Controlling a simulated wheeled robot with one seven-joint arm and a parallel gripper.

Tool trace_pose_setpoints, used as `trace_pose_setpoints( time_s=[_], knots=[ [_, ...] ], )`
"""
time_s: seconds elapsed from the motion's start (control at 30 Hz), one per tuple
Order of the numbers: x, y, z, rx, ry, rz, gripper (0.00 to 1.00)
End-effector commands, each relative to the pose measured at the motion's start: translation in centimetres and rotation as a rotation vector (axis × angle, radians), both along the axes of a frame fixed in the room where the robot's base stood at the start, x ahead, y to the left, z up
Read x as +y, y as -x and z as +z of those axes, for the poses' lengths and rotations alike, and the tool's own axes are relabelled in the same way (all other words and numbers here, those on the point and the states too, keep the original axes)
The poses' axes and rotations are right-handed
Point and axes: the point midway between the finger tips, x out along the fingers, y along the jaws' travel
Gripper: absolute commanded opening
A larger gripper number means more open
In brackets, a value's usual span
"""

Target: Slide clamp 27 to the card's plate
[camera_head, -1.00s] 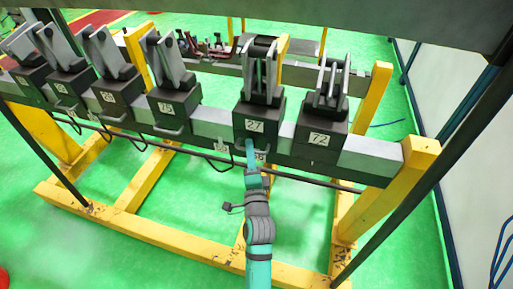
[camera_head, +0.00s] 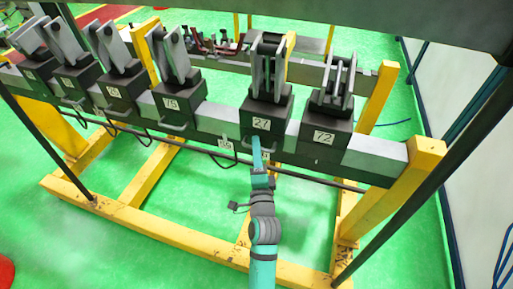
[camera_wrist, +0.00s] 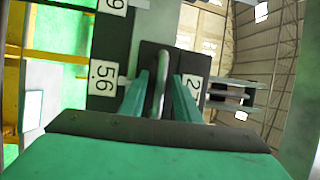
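Clamp 27 (camera_head: 265,117) is a dark block with upright grey jaws. It sits on the grey rail between clamp 75 and clamp 72, with a bar handle on its front. My gripper (camera_head: 257,148) is at that handle. In the wrist view my gripper (camera_wrist: 160,88) has its teal fingers on either side of the handle (camera_wrist: 157,85), with gaps visible, so it looks open. A white plate reading 56 (camera_wrist: 104,75) is on the rail beside clamp 27. Another plate (camera_head: 225,143) lies further left, its number partly unclear. I cannot tell which plate the card names.
Clamp 72 (camera_head: 324,127) stands close on the right. Clamp 75 (camera_head: 178,104) is on the left, with several more clamps beyond. The rail (camera_head: 218,121) is bare between clamps 75 and 27. A thin dark bar runs along below it. Yellow posts (camera_head: 400,168) support the frame.

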Motion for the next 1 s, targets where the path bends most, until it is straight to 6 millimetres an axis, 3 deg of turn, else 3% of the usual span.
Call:
trace_pose_setpoints(
  time_s=[0.6,1.0],
  knots=[
    [-1.4,8.7,-1.6,0.002,0.0,0.0,0.29],
    [-1.8,10.1,-1.7,0.0,0.001,-0.001,0.29]
  ],
)
